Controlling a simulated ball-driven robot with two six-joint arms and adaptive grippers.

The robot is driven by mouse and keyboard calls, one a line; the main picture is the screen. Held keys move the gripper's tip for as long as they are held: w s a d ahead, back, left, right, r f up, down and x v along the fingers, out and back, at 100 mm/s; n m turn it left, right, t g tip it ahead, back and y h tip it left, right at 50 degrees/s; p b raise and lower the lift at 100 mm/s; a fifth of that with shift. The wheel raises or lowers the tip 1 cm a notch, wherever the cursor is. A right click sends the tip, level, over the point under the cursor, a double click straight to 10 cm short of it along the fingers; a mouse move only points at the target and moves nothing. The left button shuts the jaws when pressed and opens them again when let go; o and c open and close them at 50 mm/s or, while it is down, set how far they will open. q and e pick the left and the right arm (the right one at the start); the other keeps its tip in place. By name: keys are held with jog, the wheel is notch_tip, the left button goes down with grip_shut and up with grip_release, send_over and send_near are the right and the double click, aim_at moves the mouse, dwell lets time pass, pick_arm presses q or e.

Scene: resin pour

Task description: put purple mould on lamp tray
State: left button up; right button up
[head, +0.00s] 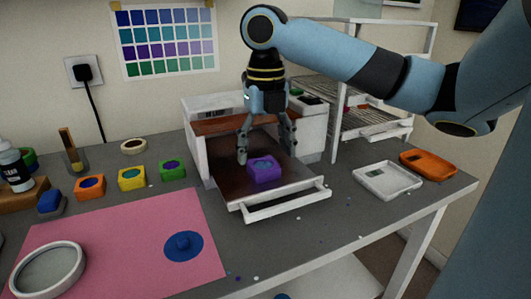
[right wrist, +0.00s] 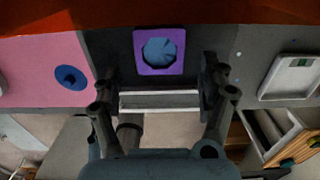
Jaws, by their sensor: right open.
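The purple mould (head: 268,177) with a blue fill sits on the dark plate of the pulled-out lamp tray (head: 283,208), near its front. It also shows in the right wrist view (right wrist: 180,65), between and beyond the fingertips. My right gripper (head: 267,154) is open and empty, pointing down just above and behind the mould, with a finger to each side. I see a gap between the fingers and the mould in the right wrist view (right wrist: 157,82). My left gripper is in neither view.
Orange, yellow and green moulds (head: 172,172) stand in a row at left. A pink mat (head: 120,245) carries a blue piece (head: 183,245) and a round dish. A white tray (head: 387,182) and an orange tray (head: 430,164) lie at right, by a wire rack (head: 375,125).

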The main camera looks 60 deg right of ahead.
notch_tip(320, 180, up, 9)
dwell(0.8)
